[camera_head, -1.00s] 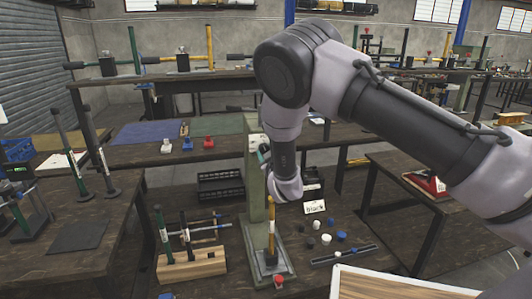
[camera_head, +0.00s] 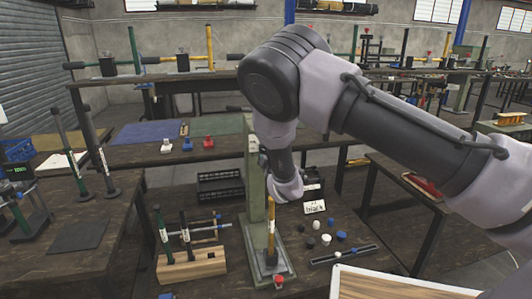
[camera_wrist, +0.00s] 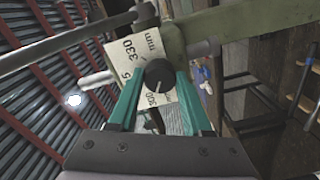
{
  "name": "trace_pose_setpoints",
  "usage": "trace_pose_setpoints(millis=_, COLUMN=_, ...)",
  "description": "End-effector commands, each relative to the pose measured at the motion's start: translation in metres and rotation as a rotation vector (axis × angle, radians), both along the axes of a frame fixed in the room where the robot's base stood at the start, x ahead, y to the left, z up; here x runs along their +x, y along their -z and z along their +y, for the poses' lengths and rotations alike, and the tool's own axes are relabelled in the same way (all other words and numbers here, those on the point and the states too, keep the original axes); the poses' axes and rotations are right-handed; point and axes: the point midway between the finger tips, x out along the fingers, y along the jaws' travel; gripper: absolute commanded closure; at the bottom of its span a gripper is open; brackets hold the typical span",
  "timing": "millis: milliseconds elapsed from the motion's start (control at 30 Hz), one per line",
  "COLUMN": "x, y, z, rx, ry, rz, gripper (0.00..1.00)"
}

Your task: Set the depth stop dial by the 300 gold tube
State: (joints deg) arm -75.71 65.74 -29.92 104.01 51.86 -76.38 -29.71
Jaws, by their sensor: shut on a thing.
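The depth stop dial (camera_wrist: 159,74) is a round black knob on a pale plate (camera_wrist: 133,52) marked 300, 330 and mm, in the wrist view. The teal fingers of my gripper (camera_wrist: 161,82) are shut on the knob from both sides. I cannot read its pointer surely. In the head view a gold tube (camera_head: 271,228) stands upright in a black holder at the foot of the green press column (camera_head: 256,170). My wrist is beside the column, above and right of the tube; the fingers and dial are hidden there.
A red knob (camera_head: 279,281) is at the press base. Blue mat (camera_head: 147,133) and benches stand behind.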

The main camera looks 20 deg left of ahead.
Motion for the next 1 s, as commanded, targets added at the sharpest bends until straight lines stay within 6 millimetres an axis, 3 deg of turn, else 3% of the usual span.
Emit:
trace_pose_setpoints(millis=500, x=-0.0008, y=0.0008, z=0.0004, rx=-0.018, ry=0.000, rz=-0.010, gripper=1.00)
trace_pose_setpoints(millis=533, x=-0.0008, y=0.0008, z=0.0004, rx=-0.018, ry=-0.001, rz=-0.009, gripper=0.47)
trace_pose_setpoints(millis=600, x=-0.0008, y=0.0008, z=0.0003, rx=-0.018, ry=0.000, rz=-0.010, gripper=0.20)
trace_pose_setpoints(millis=1000, x=-0.0050, y=0.0005, z=-0.0022, rx=-0.017, ry=0.000, rz=-0.009, gripper=0.20)
